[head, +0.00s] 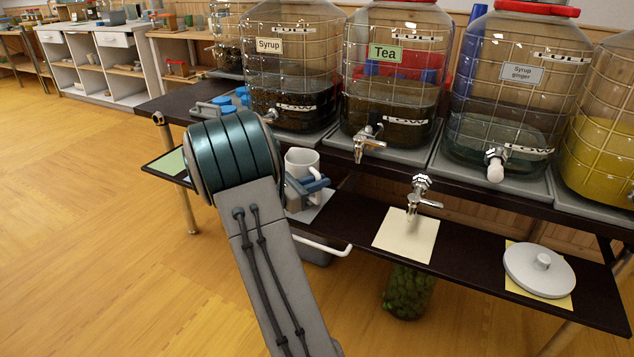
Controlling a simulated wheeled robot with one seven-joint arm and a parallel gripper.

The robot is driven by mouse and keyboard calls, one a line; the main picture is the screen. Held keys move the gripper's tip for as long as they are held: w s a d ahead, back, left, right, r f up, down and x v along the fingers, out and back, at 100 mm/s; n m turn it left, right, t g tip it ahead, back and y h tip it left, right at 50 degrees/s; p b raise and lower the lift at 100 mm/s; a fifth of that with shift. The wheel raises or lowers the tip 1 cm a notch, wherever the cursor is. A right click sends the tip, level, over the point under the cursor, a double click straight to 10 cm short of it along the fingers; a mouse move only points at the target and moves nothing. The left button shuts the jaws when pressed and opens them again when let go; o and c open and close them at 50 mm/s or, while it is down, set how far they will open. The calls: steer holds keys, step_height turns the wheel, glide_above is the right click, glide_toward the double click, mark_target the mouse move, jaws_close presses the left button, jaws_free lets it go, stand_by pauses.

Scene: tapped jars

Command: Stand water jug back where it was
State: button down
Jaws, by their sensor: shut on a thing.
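The white jug (301,161) shows on the lower shelf side, just right of my arm's wrist. I take it to be the water jug. My gripper (309,187), with blue-grey fingers, is shut on it at its right side. The jug looks upright. Its lower part is hidden by the fingers and my arm. A pale grey sheet (317,208) lies on the dark lower shelf (352,215) below the gripper. I cannot tell whether the jug touches it.
A white lid (540,270) lies at right. A green-filled jar (408,292) is below.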

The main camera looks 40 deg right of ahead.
steer(key=shift+f, duration=0.45)
stand_by(0.3)
steer(key=c, duration=1.4)
jaws_free()
steer(key=shift+o, duration=0.2)
steer(key=shift+a, duration=0.15)
steer(key=w+a+p, duration=0.1)
steer(key=a+p, duration=0.1)
steer(key=a, duration=0.5)
steer(key=shift+a, duration=0.3)
steer(key=shift+w, duration=0.1)
steer(key=w+a+p, duration=0.2)
steer(key=a+p, duration=0.1)
steer(key=a, duration=1)
steer(key=shift+a, duration=0.35)
